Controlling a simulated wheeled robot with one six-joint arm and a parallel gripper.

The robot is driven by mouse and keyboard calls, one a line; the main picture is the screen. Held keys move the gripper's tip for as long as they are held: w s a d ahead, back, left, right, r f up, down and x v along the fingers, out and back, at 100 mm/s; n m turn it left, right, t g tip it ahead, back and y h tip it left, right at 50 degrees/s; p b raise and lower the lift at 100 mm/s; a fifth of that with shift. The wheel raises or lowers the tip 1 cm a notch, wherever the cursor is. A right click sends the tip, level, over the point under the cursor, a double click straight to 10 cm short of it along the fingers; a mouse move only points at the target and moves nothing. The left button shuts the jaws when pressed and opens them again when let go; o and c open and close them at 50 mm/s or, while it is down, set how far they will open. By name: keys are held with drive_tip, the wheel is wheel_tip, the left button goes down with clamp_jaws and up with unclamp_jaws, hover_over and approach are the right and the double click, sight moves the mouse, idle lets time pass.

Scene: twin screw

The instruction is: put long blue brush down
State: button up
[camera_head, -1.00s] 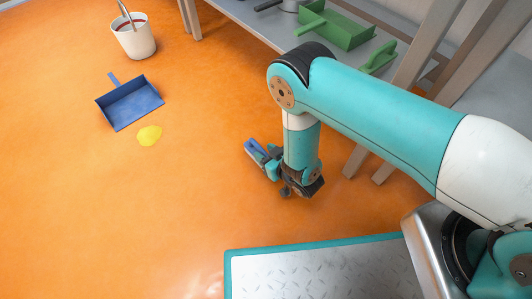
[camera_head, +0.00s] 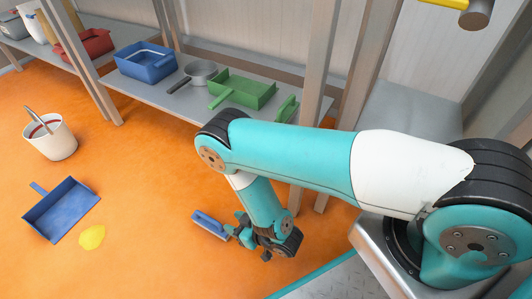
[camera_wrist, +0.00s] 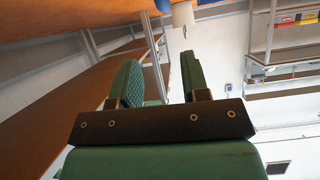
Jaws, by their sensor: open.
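The long blue brush (camera_head: 210,225) has a pale edge and shows left of my gripper (camera_head: 236,232) in the head view. It appears to lie on the orange floor, its near end close to the fingers; whether they touch is unclear. In the wrist view my gripper (camera_wrist: 160,78) has its two green fingers apart with nothing held between them. A small blue shape shows past the fingers at the top edge; I cannot tell what it is.
A blue dustpan (camera_head: 62,209), yellow spill (camera_head: 92,237) and white bucket (camera_head: 50,138) are on the floor at left. A low grey shelf (camera_head: 150,87) behind holds a blue bin (camera_head: 146,63), a pan (camera_head: 200,73) and a green dustpan (camera_head: 243,91). Wooden posts (camera_head: 310,75) stand near my arm.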

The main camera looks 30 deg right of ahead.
drive_tip(key=w+a+r+m+g+h, duration=0.2)
drive_tip(key=w+a+r, duration=0.1)
drive_tip(key=w+r, duration=0.65)
wheel_tip(320, 180, up, 15)
drive_tip(key=s+g, duration=0.1)
drive_tip(key=g, duration=0.2)
drive_tip(key=s+d+r+g, duration=0.25)
drive_tip(key=s+r, duration=0.45)
drive_tip(key=r, duration=0.5)
drive_tip(key=s+d+r+n+g, duration=0.1)
drive_tip(key=s+d+r, duration=0.2)
drive_tip(key=s, duration=0.4)
drive_tip(key=s+d+r+n+g+h, duration=0.1)
drive_tip(key=s+d+r+n+g, duration=0.1)
drive_tip(key=s+r, duration=0.4)
drive_tip(key=shift+s+d+r, duration=0.3)
drive_tip(key=shift+s+d, duration=0.25)
drive_tip(key=shift+s, duration=0.7)
drive_tip(key=shift+r, duration=0.1)
wheel_tip(320, 180, up, 48)
drive_tip(key=p, duration=4.8)
drive_tip(key=shift+r, duration=0.15)
